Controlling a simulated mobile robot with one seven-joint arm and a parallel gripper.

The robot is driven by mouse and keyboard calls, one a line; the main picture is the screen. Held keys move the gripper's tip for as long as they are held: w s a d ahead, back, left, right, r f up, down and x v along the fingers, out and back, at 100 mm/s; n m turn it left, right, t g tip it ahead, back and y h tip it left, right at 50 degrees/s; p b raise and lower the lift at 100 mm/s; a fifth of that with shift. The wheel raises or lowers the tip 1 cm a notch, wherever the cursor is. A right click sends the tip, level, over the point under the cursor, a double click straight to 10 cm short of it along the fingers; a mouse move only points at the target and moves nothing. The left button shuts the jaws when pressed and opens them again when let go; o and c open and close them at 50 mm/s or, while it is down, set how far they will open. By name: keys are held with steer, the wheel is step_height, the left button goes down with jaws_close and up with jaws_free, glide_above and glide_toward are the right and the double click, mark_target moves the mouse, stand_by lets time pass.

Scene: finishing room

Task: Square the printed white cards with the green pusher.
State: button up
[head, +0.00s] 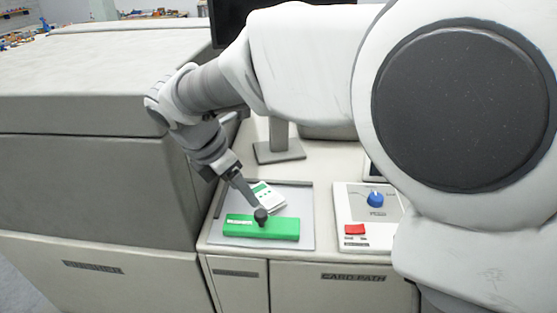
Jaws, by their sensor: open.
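The green pusher (285,230) is a long bar with a dark knob (261,215) on top. It lies across the front of a light grey tray (306,213) with a dark raised edge at its back and left. The printed white cards (275,201), with a green band, lie on the tray just behind the pusher, turned at an angle to it. My gripper (256,207) points down over the tray, its fingertips at or just above the knob. The jaws are open; I cannot tell whether they touch the knob. My gripper hides part of the cards.
A control panel with a blue dial (375,198) and a red button (355,229) stands right of the tray. A large grey machine housing (90,185) rises close on the left. A monitor stand (279,150) is behind the tray. My arm covers the upper right.

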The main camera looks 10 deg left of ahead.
mark_target(260, 213)
steer(key=x, duration=1)
jaws_close()
